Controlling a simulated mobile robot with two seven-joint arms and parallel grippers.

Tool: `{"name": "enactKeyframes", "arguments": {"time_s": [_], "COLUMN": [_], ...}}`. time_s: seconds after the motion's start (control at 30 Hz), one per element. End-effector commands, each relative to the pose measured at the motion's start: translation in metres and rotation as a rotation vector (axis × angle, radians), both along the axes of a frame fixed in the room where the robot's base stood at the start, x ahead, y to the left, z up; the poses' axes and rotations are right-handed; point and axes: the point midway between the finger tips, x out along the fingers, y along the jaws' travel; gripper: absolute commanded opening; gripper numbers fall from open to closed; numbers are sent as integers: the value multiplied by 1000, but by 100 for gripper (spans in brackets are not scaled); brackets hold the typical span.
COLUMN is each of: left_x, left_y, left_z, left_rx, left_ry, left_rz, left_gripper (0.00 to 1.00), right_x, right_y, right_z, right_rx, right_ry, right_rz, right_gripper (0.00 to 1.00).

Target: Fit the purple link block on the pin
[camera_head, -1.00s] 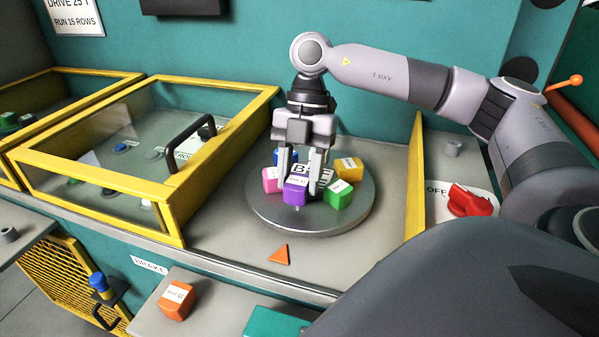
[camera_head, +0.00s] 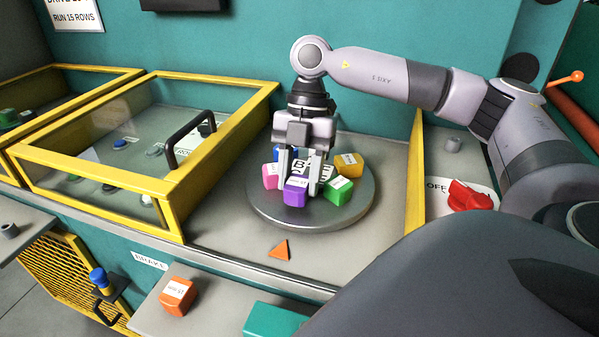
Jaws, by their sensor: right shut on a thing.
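The purple link block (camera_head: 295,193) sits at the front of a ring of coloured blocks on a round grey turntable (camera_head: 262,216). My right gripper (camera_head: 300,178) points down from above, its fingers on either side of the purple block and shut on it. The block is at or very near the turntable surface; any gap is too small to tell. My left gripper is out of view.
Pink (camera_head: 269,178), green (camera_head: 338,191) and yellow (camera_head: 349,165) blocks crowd the gripper. A yellow-framed clear cover (camera_head: 95,180) stands left and a red knob (camera_head: 470,196) right. An orange block (camera_head: 177,296) lies on the front ledge.

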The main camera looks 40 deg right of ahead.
Motion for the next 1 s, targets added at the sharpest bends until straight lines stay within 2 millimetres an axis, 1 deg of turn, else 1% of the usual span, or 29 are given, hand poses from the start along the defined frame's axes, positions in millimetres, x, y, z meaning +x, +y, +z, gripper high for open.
{"name": "enactKeyframes", "arguments": {"time_s": [0.37, 0.8, 1.0], "left_x": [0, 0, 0], "left_y": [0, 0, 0], "left_z": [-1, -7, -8], "left_rx": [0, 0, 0], "left_ry": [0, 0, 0], "left_rz": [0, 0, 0], "left_gripper": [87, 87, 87], "right_x": [0, 0, 0], "right_y": [0, 0, 0], "right_z": [-1, -14, -16], "right_rx": [1, 0, 1], "right_ry": [-2, 0, -1], "right_rz": [0, 1, 1], "right_gripper": [0, 0, 0]}}
